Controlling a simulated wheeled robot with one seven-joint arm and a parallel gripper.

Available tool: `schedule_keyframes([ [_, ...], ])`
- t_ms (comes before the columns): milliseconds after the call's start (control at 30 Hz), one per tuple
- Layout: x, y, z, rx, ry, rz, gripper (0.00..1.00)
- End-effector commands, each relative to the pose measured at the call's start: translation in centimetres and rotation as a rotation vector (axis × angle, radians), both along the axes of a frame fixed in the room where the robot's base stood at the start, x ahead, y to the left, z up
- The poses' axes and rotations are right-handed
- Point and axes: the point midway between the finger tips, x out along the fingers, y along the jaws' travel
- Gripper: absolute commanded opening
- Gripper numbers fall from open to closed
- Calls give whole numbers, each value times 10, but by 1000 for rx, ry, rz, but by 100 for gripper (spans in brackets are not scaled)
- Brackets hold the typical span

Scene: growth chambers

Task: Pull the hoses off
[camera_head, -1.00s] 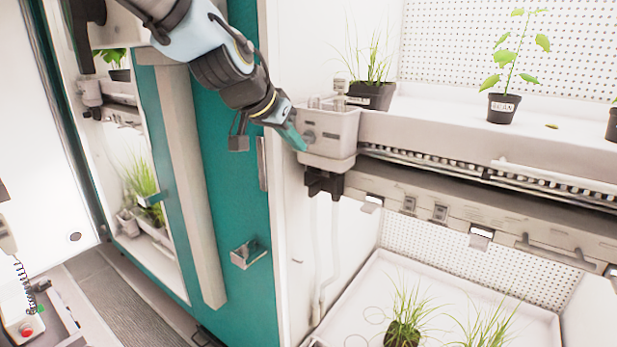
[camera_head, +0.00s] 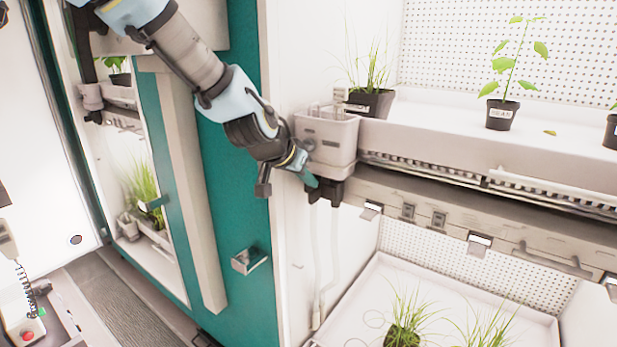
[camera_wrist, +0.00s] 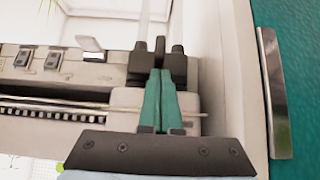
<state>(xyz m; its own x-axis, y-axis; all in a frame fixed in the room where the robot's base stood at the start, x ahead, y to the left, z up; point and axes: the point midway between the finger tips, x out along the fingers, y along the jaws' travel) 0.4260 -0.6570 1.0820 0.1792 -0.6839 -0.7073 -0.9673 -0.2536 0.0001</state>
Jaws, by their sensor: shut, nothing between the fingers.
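Two pale hoses hang in the head view below a black connector block (camera_head: 326,190) under a grey reservoir box (camera_head: 328,140) at the shelf's left end. One hose (camera_head: 334,240) runs down the chamber wall toward the lower tray. My gripper (camera_head: 312,182) is at the left side of the connector block, its teal fingers together. In the wrist view the shut fingertips (camera_wrist: 160,75) overlap the black connector block (camera_wrist: 142,62), and a pale hose (camera_wrist: 146,18) rises from it. I cannot tell whether the fingertips touch the block. Nothing shows between them.
The upper shelf (camera_head: 420,140) holds potted plants. Metal clips and a handle (camera_head: 550,258) line its front edge. A lower white tray (camera_head: 480,290) holds grassy plants. The teal chamber frame (camera_head: 240,200) with a metal latch (camera_head: 250,260) stands left of my gripper.

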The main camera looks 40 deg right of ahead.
Motion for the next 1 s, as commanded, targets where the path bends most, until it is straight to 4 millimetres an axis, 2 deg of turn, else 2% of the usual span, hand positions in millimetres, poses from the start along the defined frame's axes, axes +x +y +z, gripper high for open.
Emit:
schedule_keyframes([
  [433,0,0,-5,0,0,0,0],
  [800,0,0,-46,0,-1,-1,0],
  [1000,0,1,-46,3,2,0,0],
])
